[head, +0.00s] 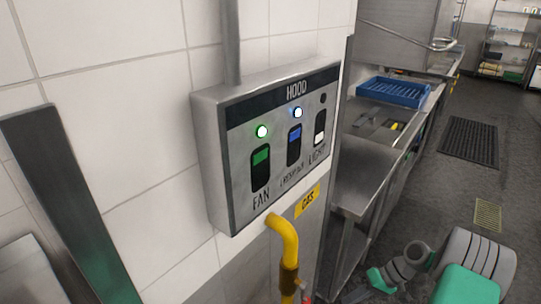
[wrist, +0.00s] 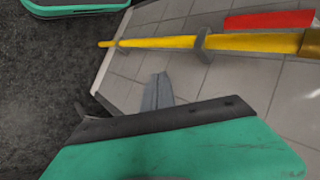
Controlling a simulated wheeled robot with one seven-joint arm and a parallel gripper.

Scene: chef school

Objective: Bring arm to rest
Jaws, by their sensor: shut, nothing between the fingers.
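My gripper (wrist: 159,80) shows in the wrist view as a grey finger piece beyond a green and black housing. It is shut and holds nothing. It points toward the tiled wall, with a yellow pipe (wrist: 160,43) beyond it, apart from it. In the head view, grey and green parts of my arm (head: 478,262) are folded low at the lower right. I cannot make out the fingertips there.
A hood control panel (head: 215,165) with lit green and blue lamps is on the white wall. A yellow gas pipe (head: 289,245) runs below it. A steel counter (head: 352,200) with a blue rack (head: 393,92) stands behind. Dark floor (head: 440,185) lies open at right.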

